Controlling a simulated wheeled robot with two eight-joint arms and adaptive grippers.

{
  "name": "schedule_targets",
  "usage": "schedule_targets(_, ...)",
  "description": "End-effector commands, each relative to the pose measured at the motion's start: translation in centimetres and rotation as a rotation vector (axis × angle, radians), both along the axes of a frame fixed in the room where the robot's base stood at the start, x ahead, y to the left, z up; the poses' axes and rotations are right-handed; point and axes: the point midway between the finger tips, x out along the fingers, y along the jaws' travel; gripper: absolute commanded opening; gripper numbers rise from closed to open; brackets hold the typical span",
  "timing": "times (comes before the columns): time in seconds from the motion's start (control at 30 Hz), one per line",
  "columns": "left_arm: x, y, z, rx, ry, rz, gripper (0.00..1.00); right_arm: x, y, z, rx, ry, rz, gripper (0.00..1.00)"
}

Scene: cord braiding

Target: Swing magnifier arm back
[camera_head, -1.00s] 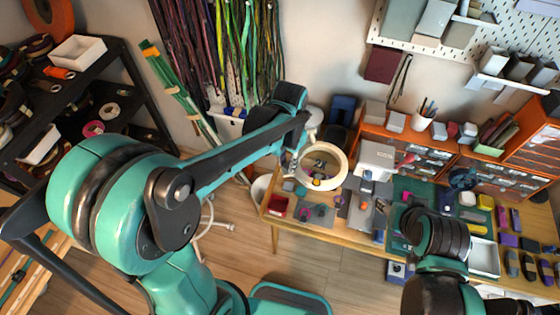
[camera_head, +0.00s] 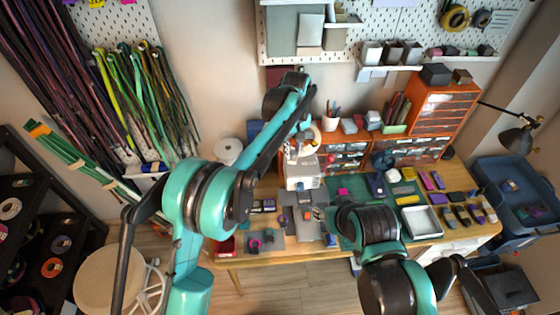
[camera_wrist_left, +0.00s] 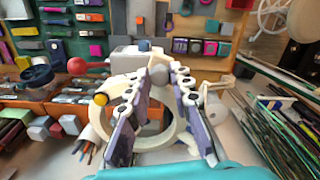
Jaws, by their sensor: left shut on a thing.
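The magnifier (camera_head: 303,143) has a pale ring head and stands at the back of the desk, left of the orange drawers. My left arm reaches over it from the left. My left gripper (camera_head: 303,122) is at the magnifier, partly hidden by the arm. In the left wrist view, the two purple-grey fingers of the gripper (camera_wrist_left: 160,75) are closed in on the magnifier's cream ring (camera_wrist_left: 171,130). The exact contact is hard to see. My right arm is at the lower right of the head view; its gripper does not show clearly.
The wooden desk (camera_head: 270,262) holds a white box (camera_head: 302,172), a green mat, a white tray (camera_head: 421,222) and small parts. Orange drawers (camera_head: 440,108) and a pencil cup (camera_head: 331,118) line the back. Cords hang on the left wall. A black lamp (camera_head: 517,138) is at right.

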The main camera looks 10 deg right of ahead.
Motion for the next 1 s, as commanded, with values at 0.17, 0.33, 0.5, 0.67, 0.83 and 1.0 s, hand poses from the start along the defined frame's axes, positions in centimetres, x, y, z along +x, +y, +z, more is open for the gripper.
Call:
schedule_targets(0.17,2.0,-1.3,0.1,-0.001,0.000,0.054,0.00,0.0,0.0,0.6,0.000,0.000,0.000,0.43)
schedule_targets(0.33,3.0,-1.9,0.1,-0.001,0.000,0.083,0.00,0.0,0.0,0.7,0.000,0.000,0.000,0.43)
schedule_targets(0.5,3.3,-2.0,0.0,-0.001,0.000,0.093,0.00,0.0,0.0,0.8,0.000,0.000,0.000,0.43)
schedule_targets(0.67,3.4,-2.0,0.0,-0.001,0.000,0.094,0.00,0.0,0.0,0.8,0.000,0.000,0.000,0.43)
schedule_targets(0.83,3.4,-2.0,0.0,0.000,0.000,0.094,0.00,0.0,0.0,0.8,0.000,0.000,0.000,0.43)
schedule_targets(1.0,3.3,-2.0,0.0,0.000,0.000,0.094,0.43,0.0,0.0,0.8,0.000,0.000,0.000,0.43)
